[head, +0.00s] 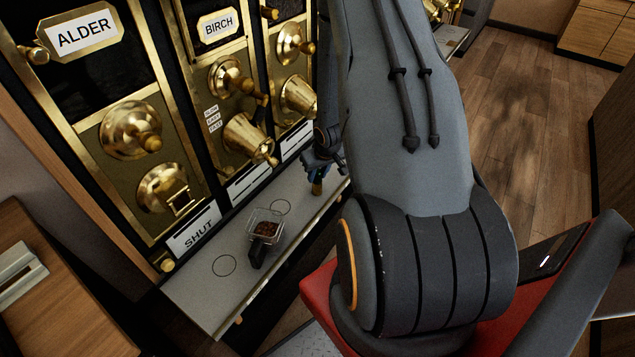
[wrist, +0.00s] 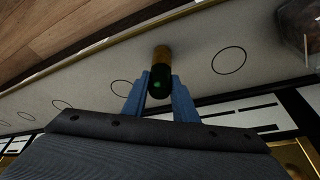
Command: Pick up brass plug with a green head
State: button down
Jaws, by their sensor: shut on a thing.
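The brass plug with a green head (wrist: 160,76) is in the wrist view, with its dark green end toward me and its brass end beyond. My gripper (wrist: 160,95) has its two blue fingers on either side of the green head, shut on it. In the head view my gripper (head: 318,176) is over the grey shelf, partly hidden behind my arm. The brass end of the plug (head: 317,188) shows just below the fingers. I cannot tell whether the plug touches the shelf.
The grey shelf (head: 205,293) has drawn circles and runs below brass-fitted bins labelled ALDER (head: 84,35) and BIRCH (head: 216,25). A clear scoop (head: 266,226) with brown pieces and a dark handle sits on the shelf, left of my gripper. A wooden surface (head: 50,290) is at lower left.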

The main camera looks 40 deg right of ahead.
jog(key=shift+r, duration=0.1)
jog(key=shift+r+p, duration=4.45)
jog(key=shift+p, duration=0.1)
